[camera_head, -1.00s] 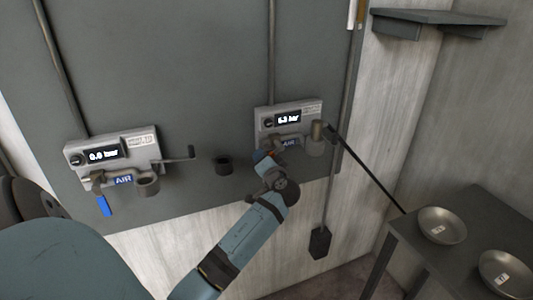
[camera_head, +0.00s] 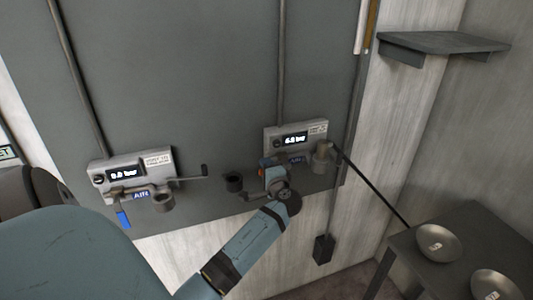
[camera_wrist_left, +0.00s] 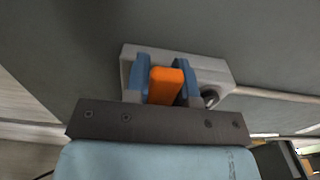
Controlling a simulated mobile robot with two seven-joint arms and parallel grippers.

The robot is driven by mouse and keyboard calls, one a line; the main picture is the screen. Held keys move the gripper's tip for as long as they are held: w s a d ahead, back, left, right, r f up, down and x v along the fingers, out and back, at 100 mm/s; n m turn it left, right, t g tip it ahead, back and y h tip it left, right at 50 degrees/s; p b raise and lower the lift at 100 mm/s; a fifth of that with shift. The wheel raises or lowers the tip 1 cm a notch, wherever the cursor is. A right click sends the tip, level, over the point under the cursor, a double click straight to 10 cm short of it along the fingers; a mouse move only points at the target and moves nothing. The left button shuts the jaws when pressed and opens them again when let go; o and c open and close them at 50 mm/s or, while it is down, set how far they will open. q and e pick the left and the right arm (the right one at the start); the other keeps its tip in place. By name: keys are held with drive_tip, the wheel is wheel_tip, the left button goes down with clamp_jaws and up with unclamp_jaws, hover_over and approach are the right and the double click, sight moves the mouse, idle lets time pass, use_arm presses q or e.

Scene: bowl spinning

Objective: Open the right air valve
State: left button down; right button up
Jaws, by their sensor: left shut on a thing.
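The right air valve unit (camera_head: 296,138) is a light grey box on the dark wall panel, with a lit display that seems to read about 6 bar and a blue AIR label. My left gripper (camera_head: 272,170) is at its lower left side. In the left wrist view, its blue fingers (camera_wrist_left: 161,84) are shut on an orange handle-like piece (camera_wrist_left: 164,86) in front of the grey unit (camera_wrist_left: 218,77). The gripper hides the valve's lower left part in the head view. My right gripper is not in view.
A left valve unit (camera_head: 134,170) with a blue handle (camera_head: 123,218) reads about 0.0 bar. A dark table (camera_head: 425,270) with metal bowls (camera_head: 438,243) stands at right, below a wall shelf (camera_head: 440,43).

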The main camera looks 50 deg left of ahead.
use_arm(q)
drive_tip(key=shift+r, duration=0.2)
drive_tip(key=c, duration=1)
unclamp_jaws()
drive_tip(key=shift+w, duration=0.1)
drive_tip(key=shift+o, duration=0.2)
drive_tip(key=shift+f, duration=0.1)
drive_tip(key=b+v, duration=0.2)
drive_tip(key=v, duration=1.1)
drive_tip(key=shift+s+d, duration=0.25)
drive_tip(key=shift+d, duration=0.1)
drive_tip(key=shift+f, duration=0.15)
